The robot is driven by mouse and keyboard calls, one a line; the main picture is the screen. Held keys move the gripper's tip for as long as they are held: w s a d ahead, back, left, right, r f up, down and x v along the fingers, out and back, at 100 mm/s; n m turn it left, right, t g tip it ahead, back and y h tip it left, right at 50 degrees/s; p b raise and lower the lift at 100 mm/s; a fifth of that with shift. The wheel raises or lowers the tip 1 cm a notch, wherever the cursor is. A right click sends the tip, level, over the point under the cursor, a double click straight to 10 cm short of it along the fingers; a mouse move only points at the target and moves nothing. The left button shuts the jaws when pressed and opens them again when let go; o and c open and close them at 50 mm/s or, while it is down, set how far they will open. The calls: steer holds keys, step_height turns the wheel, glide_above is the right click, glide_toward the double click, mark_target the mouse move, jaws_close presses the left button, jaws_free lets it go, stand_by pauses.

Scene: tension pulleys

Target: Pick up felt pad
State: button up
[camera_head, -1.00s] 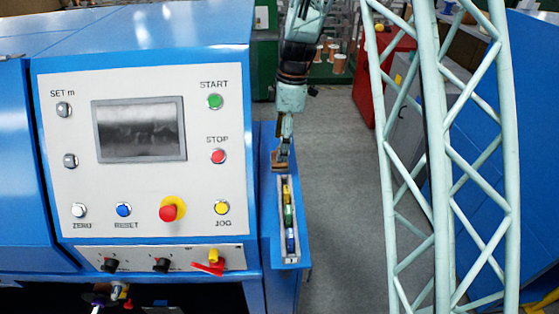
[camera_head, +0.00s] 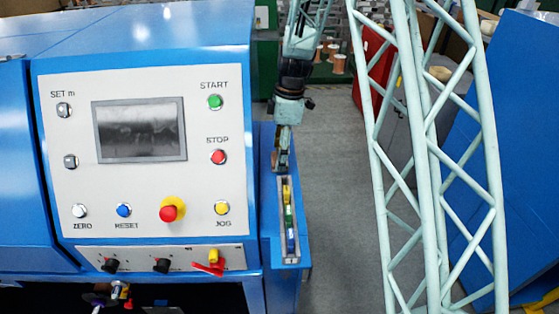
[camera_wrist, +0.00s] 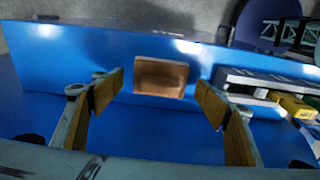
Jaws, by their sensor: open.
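The felt pad (camera_wrist: 161,78) is a small brown rectangular block. In the wrist view it is near the upper middle, against the blue surface. My gripper (camera_wrist: 159,84) is open, with one orange-brown finger pad to the left of the block and one to the right. Gaps show between the block and both fingers, and nothing is held. In the head view my gripper (camera_head: 280,164) points down over the blue side ledge, just behind the small tray. The pad cannot be told apart from the fingers there.
A narrow grey tray (camera_head: 290,259) with yellow, green and blue pieces is just in front of my gripper on the blue ledge. The machine's control panel (camera_head: 140,205) with buttons stands close on the left. Open grey floor (camera_head: 335,200) lies to the right.

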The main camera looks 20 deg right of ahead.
steer(key=shift+f, duration=0.4)
steer(key=shift+c, duration=0.7)
steer(key=c, duration=0.8)
steer(key=shift+c, duration=0.2)
steer(key=shift+r, duration=0.2)
steer(key=shift+r, duration=4.85)
steer(key=shift+o, duration=0.7)
steer(key=shift+d, duration=0.1)
steer(key=shift+c, duration=0.4)
